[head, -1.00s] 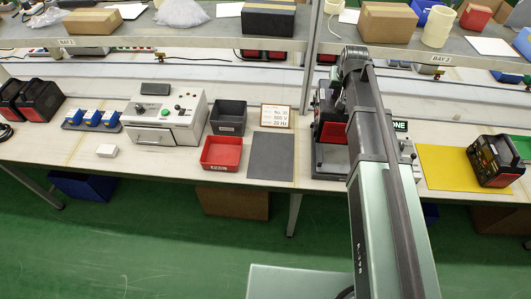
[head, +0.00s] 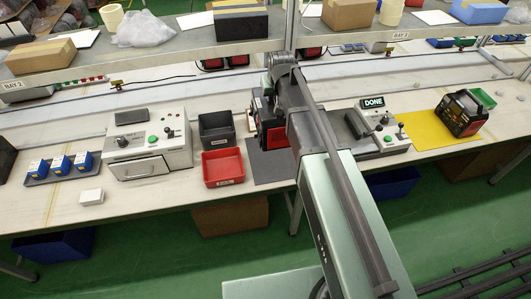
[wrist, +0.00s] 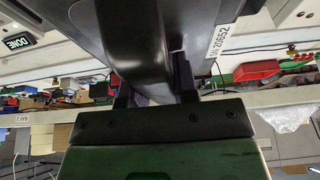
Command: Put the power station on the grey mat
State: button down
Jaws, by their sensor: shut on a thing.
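My gripper (wrist: 152,88) is shut on the handle of a black and red power station (wrist: 185,22), which fills the top of the wrist view. In the head view this power station (head: 268,133) is at the back part of the grey mat (head: 270,170), partly behind my arm. The front of the mat shows bare. I cannot tell whether its base touches the mat or hangs just above it. The gripper's fingers are hidden in the head view.
Left of the mat are a red tray (head: 223,168) and a dark grey bin (head: 216,129). Right of it are a tester with a DONE sign (head: 374,102) and a yellow mat (head: 412,131) bearing another power station (head: 461,113). A shelf (head: 190,62) runs above the bench's back.

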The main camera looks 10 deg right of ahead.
jog(key=shift+d+f+b, duration=0.15)
jog(key=shift+f+b, duration=0.2)
notch_tip(320, 180, down, 19)
jog(key=b, duration=1.9)
jog(key=c, duration=1.3)
grip_release()
jog(key=shift+f+b, duration=0.25)
jog(key=shift+b, duration=0.05)
jog(key=shift+c, duration=0.2)
jog(key=o, duration=0.5)
jog(key=shift+c, duration=0.2)
jog(key=shift+s, duration=0.1)
jog(key=shift+r, duration=0.1)
